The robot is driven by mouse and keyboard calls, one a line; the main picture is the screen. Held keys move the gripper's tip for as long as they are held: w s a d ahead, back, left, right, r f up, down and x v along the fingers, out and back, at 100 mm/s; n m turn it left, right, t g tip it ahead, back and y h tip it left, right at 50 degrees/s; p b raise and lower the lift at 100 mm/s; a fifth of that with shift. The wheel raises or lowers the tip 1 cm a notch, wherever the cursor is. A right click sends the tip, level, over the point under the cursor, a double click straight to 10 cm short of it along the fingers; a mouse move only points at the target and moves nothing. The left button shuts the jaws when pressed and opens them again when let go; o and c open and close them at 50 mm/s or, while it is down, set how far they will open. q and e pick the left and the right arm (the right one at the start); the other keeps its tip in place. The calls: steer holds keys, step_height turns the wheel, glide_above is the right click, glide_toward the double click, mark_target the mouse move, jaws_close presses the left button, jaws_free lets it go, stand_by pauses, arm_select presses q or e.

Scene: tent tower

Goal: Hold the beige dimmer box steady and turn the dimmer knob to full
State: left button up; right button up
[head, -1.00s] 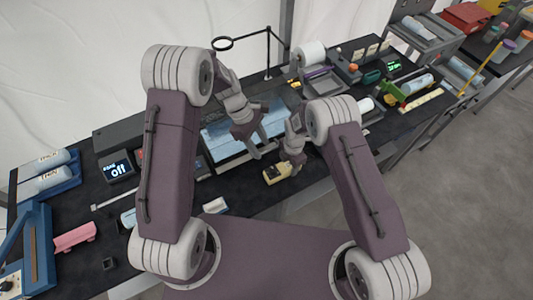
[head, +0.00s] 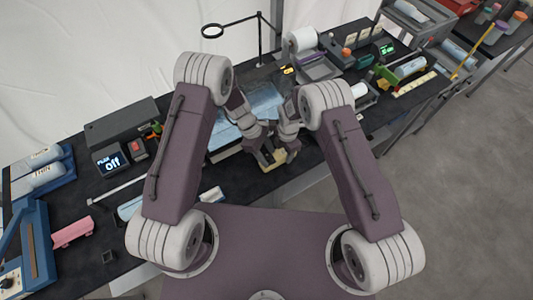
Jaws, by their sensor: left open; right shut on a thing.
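The beige dimmer box (head: 266,164) sits near the front edge of the dark table, mostly covered by my grippers. My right gripper (head: 291,153) is shut on the right end of the box. My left gripper (head: 262,149) is open, just above the left part of the box. I cannot tell whether it touches the box. The dimmer knob is too small and hidden to make out, so its setting cannot be told.
A pale blue sheet (head: 263,103) lies behind the grippers. A white roll (head: 301,40) stands at the back right.

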arm_select(q)
jaws_close()
steer(key=m+g, duration=0.1)
steer(key=m, duration=0.3)
steer(key=shift+w+d+m+g+y, duration=0.1)
steer(key=shift+w+m+g+y, duration=0.05)
steer(key=shift+m+g+y, duration=0.2)
jaws_free()
